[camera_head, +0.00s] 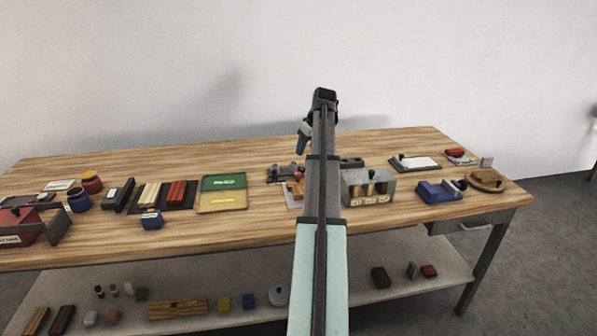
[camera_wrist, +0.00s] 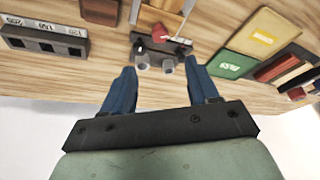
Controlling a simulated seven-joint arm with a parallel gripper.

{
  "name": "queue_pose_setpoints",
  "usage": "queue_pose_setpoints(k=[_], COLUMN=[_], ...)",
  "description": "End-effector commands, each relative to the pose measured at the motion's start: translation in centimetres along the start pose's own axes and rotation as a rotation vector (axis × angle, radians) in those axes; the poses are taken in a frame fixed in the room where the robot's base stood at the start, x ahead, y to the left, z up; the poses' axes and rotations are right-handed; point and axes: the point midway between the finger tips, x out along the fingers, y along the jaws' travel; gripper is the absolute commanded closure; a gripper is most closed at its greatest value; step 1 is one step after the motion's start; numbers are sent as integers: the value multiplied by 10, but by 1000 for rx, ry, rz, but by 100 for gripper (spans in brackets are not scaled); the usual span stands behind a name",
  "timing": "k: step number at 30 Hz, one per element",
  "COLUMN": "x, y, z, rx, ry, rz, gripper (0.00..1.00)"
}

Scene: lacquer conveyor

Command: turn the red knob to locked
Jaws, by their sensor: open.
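The red knob (camera_wrist: 159,33) shows in the wrist view on a small dark fixture (camera_wrist: 153,47), with a pale mark beside it. Two grey round parts sit on the fixture's near side. In the head view the dark fixture (camera_head: 278,173) is on the table, just left of my arm, and partly hidden by it. I cannot read the knob's setting. My gripper (camera_wrist: 160,70) has two blue fingers spread apart with nothing between them. The fixture shows beyond and between the fingertips, and the gripper appears apart from it. In the head view my gripper (camera_head: 302,141) hangs above the table's back part.
Green and yellow trays (camera_head: 223,204) lie left of the fixture. A blue device (camera_head: 438,191) and a round wooden board (camera_head: 486,180) are farther right. The table's back strip is mostly clear.

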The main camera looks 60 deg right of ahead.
Motion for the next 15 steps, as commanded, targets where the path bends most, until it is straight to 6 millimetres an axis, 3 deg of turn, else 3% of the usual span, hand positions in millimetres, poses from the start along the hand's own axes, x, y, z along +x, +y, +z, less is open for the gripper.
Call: queue_pose_setpoints(k=[5, 15], x=[1, 54], y=[-2, -1], z=[4, 2], rx=[0, 1], ry=[32, 28], rz=[4, 2], gripper=[40, 40])
